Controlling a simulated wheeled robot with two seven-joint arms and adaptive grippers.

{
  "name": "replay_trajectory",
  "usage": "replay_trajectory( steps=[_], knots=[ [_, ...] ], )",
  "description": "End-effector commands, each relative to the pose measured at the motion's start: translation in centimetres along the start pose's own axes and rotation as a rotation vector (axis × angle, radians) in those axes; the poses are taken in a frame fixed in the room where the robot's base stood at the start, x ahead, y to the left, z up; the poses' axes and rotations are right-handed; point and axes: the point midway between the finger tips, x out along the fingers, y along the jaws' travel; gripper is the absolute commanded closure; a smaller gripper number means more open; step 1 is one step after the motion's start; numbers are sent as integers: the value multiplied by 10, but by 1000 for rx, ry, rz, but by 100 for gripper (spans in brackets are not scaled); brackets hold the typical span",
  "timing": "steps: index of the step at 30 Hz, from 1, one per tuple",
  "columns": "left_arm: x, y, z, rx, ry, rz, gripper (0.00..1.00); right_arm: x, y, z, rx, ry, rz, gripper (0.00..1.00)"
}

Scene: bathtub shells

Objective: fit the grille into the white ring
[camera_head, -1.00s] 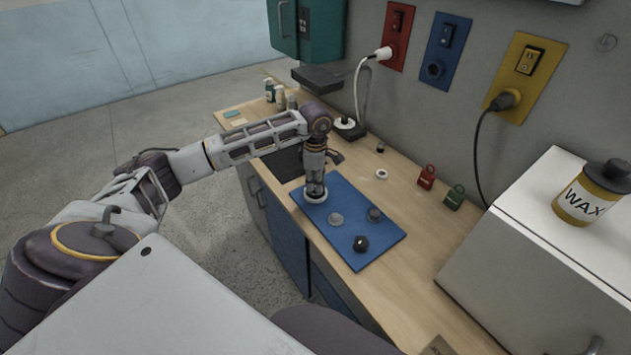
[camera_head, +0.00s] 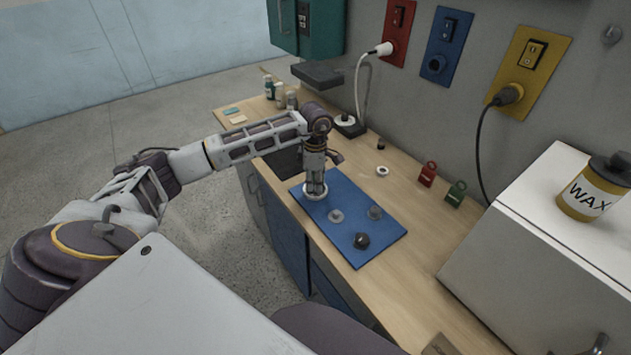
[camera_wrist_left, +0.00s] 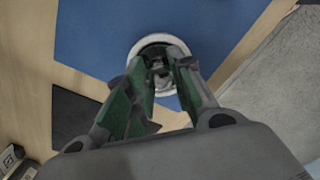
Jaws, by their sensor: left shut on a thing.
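The white ring (camera_head: 310,196) lies at the far left end of the blue mat (camera_head: 383,243). In the left wrist view the white ring (camera_wrist_left: 140,44) shows just beyond my fingertips. My left gripper (camera_head: 316,187) points down over the ring, and in the wrist view its green-sided fingers (camera_wrist_left: 160,82) reach to the ring's opening. It is shut on a small dark grey piece (camera_wrist_left: 158,66), which I take for the grille; the fingers hide most of it. I cannot tell whether it is seated in the ring or just above it. My right gripper is not in view.
On the mat lie a flat grey disc (camera_head: 336,216), a grey knob-like piece (camera_head: 375,212) and a black piece (camera_head: 361,241). A smaller white ring (camera_head: 382,171) and red (camera_head: 428,174) and green (camera_head: 456,194) padlock-like things stand behind. A white box (camera_head: 530,235) borders the right.

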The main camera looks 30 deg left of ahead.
Motion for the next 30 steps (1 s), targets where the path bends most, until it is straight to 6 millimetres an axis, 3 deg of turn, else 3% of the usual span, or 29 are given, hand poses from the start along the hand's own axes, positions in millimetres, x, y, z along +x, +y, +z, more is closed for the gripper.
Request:
replay_trajectory(
  steps=[2, 3, 8, 22, 30],
  knots=[
    [2, 0, 0, 0, 0, 0, 100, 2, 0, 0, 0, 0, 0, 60],
    [1, 0, 0, 0, 0, 0, 73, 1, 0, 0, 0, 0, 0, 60],
    [1, 0, 0, 0, 0, 0, 52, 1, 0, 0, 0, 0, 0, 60],
    [-3, 0, 0, 0, 0, 1, 51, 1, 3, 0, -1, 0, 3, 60],
    [-27, 0, 0, 0, -1, 2, 51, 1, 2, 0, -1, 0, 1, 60]
  ],
)
